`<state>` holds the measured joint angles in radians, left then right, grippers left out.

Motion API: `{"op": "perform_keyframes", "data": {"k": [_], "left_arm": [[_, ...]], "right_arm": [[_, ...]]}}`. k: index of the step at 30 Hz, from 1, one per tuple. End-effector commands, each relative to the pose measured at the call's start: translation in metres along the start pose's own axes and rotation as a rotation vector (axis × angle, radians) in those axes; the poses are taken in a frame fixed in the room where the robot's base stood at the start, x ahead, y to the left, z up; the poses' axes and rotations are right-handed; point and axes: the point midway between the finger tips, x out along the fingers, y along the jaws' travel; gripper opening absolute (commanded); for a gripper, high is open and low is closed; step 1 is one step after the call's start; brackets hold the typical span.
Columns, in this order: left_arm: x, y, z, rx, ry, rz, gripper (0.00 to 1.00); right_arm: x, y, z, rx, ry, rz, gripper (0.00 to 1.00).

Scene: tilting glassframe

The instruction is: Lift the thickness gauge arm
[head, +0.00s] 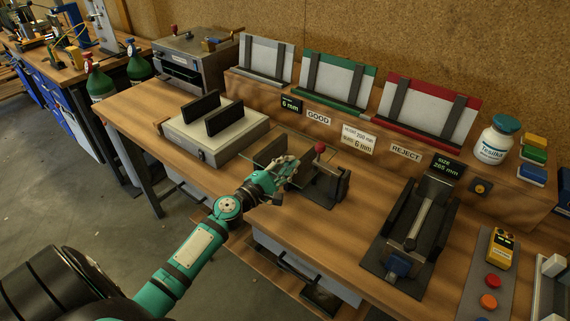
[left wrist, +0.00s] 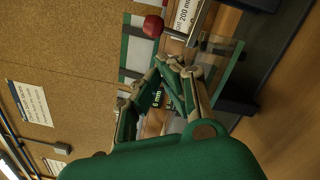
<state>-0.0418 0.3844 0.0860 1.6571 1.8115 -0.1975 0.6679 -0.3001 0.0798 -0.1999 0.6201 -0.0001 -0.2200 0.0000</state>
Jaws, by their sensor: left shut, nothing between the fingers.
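The thickness gauge (head: 326,186) stands on the bench as a dark stand with upright plates. A red ball knob (head: 320,147) tops it, apparently on the gauge arm; the arm itself is hard to make out. The red knob also shows in the left wrist view (left wrist: 153,26), above and left of the fingertips. My left gripper (head: 292,165) is just left of the gauge and slightly below the knob, apart from the knob. Its fingers are shut and empty; they also show in the left wrist view (left wrist: 178,68). My right gripper is in neither view.
A pale box with black uprights (head: 212,150) stands left of the gauge, near a clear glass pane (head: 272,149). Behind is a wooden rack (head: 340,125) with labelled slots. A dark clamp fixture (head: 405,240) is to the right. Bare bench lies between gauge and fixture.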

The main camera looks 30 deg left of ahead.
Motion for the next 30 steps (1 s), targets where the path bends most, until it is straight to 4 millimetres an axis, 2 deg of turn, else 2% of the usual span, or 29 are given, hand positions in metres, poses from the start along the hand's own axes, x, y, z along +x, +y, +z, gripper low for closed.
{"op": "perform_keyframes", "data": {"k": [3, 10, 15, 30], "left_arm": [[0.024, 0.002, 0.001, -0.001, -0.001, 0.002, 0.00], [0.055, 0.000, 0.001, 0.000, 0.000, 0.000, 0.00], [0.062, -0.001, 0.001, 0.002, -0.001, -0.002, 0.00], [0.067, 0.002, 0.002, 0.026, -0.002, -0.002, 0.00]], "right_arm": [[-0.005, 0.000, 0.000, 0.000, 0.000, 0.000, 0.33], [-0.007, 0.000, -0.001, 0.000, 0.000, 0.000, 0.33], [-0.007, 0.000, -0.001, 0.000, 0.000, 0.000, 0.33], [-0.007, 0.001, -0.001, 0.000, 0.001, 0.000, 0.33]]}}
